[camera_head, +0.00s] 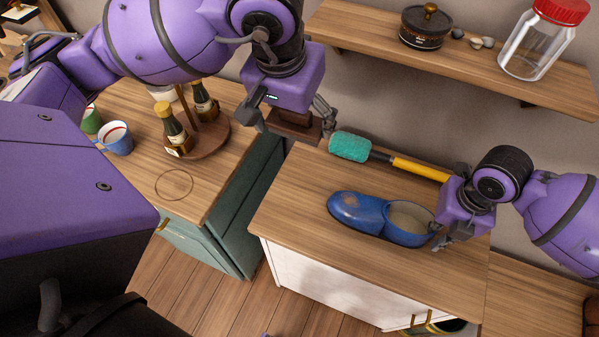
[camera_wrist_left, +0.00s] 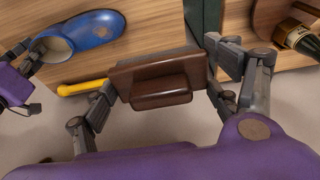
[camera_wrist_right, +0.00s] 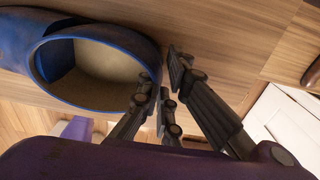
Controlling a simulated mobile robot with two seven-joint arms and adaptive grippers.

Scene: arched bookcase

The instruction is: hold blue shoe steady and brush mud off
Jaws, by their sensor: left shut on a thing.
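The blue shoe (camera_head: 357,211) lies on the wooden counter, toe to the left, with a brownish patch on its toe. It also shows in the left wrist view (camera_wrist_left: 88,30) and the right wrist view (camera_wrist_right: 100,28). My left gripper (camera_head: 293,124) is shut on a dark brown block with a raised grip (camera_wrist_left: 155,82), apparently a brush, back left of the shoe. My right gripper (camera_head: 440,228) is at the shoe's heel, fingers apart. In the right wrist view its fingers (camera_wrist_right: 162,78) are close to the heel rim; contact is unclear.
A teal-headed brush (camera_head: 350,146) with a yellow handle lies behind the shoe. A round wooden stand (camera_head: 213,137) with bottles and a blue cup (camera_head: 116,138) are on the left counter. A wall shelf (camera_head: 370,45) holds a black pot and a red-lidded jar (camera_head: 538,42).

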